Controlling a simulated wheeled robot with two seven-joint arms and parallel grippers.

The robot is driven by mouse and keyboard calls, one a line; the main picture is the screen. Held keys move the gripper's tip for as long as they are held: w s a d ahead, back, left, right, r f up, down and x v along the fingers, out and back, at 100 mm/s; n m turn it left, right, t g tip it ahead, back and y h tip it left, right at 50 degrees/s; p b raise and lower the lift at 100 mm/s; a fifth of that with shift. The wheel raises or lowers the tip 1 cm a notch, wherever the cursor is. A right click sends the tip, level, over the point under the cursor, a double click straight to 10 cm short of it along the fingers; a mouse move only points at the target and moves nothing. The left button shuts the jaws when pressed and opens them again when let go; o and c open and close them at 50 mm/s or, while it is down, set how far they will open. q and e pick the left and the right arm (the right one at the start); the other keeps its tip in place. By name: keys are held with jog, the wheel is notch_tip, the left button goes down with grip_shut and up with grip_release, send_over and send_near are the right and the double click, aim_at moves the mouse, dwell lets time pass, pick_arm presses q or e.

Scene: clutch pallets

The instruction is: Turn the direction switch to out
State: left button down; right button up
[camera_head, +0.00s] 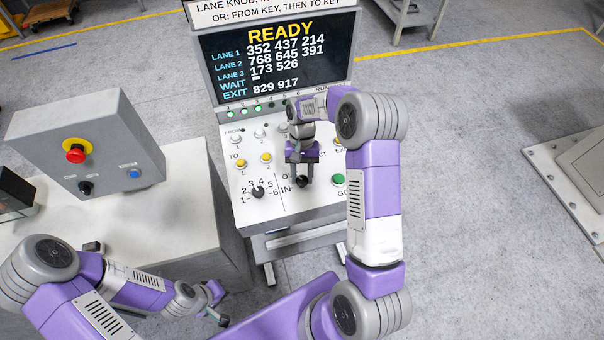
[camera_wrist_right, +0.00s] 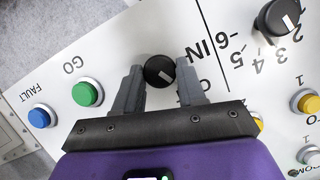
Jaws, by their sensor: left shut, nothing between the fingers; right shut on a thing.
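The direction switch is a round black knob (camera_head: 302,182) on the white sloped panel, right of the printed IN. In the right wrist view the knob (camera_wrist_right: 158,70) sits between my two fingers, and its white mark lies on its lower-right side. IN is printed to its right; the label below that is mostly hidden, with only an O showing. My right gripper (camera_head: 302,172) reaches down from above and is shut on the knob. My left gripper (camera_head: 220,305) is shut and empty, low in front of the grey cabinet, away from the panel.
A green GO button (camera_wrist_right: 87,93) and a blue FAULT button (camera_wrist_right: 40,117) are beside the switch. A numbered lane knob (camera_head: 258,192) and yellow buttons (camera_head: 266,158) are left of it. The screen (camera_head: 280,60) reads READY. A red stop button (camera_head: 75,151) is on the left box.

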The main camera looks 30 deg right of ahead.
jog(key=o, duration=1)
jog(key=shift+o, duration=0.2)
jog(key=shift+r, duration=0.15)
jog(key=v, duration=0.7)
jog(key=shift+r, duration=0.15)
